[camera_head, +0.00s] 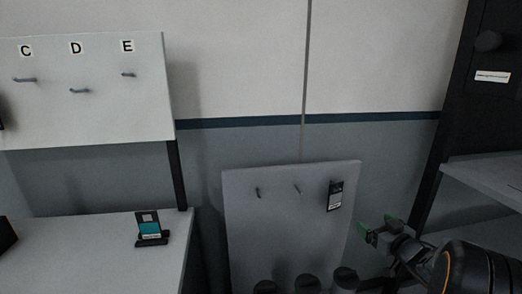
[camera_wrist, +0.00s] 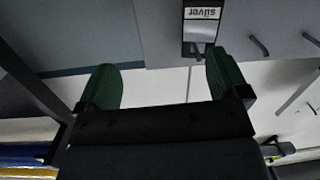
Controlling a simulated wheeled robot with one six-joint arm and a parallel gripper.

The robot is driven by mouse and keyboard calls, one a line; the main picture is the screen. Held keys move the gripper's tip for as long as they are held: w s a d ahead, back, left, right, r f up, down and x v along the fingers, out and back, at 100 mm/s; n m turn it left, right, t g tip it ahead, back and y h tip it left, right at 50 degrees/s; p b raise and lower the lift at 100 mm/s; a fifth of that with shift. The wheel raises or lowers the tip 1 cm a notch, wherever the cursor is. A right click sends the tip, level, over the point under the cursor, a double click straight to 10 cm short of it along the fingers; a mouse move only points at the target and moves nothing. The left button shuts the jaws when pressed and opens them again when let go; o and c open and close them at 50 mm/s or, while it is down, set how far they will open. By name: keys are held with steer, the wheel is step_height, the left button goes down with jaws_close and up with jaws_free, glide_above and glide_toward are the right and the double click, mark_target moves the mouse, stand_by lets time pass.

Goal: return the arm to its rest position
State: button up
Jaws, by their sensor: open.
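My gripper (camera_head: 375,225) is at the lower right of the head view, just right of the low grey hook board. Its two green fingers stand apart, and in the wrist view my gripper (camera_wrist: 164,78) has nothing between them. A dark swatch card (camera_head: 335,196) hangs on the board's right hook, up and left of my gripper and apart from it. In the wrist view the card (camera_wrist: 201,24) shows upside down, with a white label reading "silver", just beyond the right finger.
The low board (camera_head: 290,225) has two bare hooks. Several dark round tops (camera_head: 307,284) stand before it. A shelf rack (camera_head: 485,180) rises at right. A table (camera_head: 95,250) at left bears a small stand with a teal-labelled card (camera_head: 149,224). Above it hangs a board (camera_head: 85,110) lettered C, D, E.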

steer(key=s+d+f+m+g+h, duration=0.2)
steer(key=d+f+m+g+h, duration=0.15)
steer(key=d+h, duration=0.2)
steer(key=s+a+m+g+h+p, duration=0.2)
steer(key=s+a+g+p, duration=0.15)
steer(key=s+g, duration=0.3)
steer(key=s+a+r+n+g+y+p, duration=0.1)
steer(key=s+a+r+p, duration=0.3)
steer(key=a, duration=0.7)
steer(key=s+a+r+n+g+y+p, duration=0.1)
steer(key=s+a+r+g+y+p, duration=0.1)
steer(key=s+a+r+y+p, duration=0.2)
steer(key=s+a+r, duration=0.3)
steer(key=a+r, duration=0.1)
steer(key=a, duration=0.3)
steer(key=shift+s+a+n+p, duration=0.15)
steer(key=shift+a+n+p, duration=0.2)
steer(key=shift+a+p, duration=0.05)
steer(key=shift+r, duration=0.1)
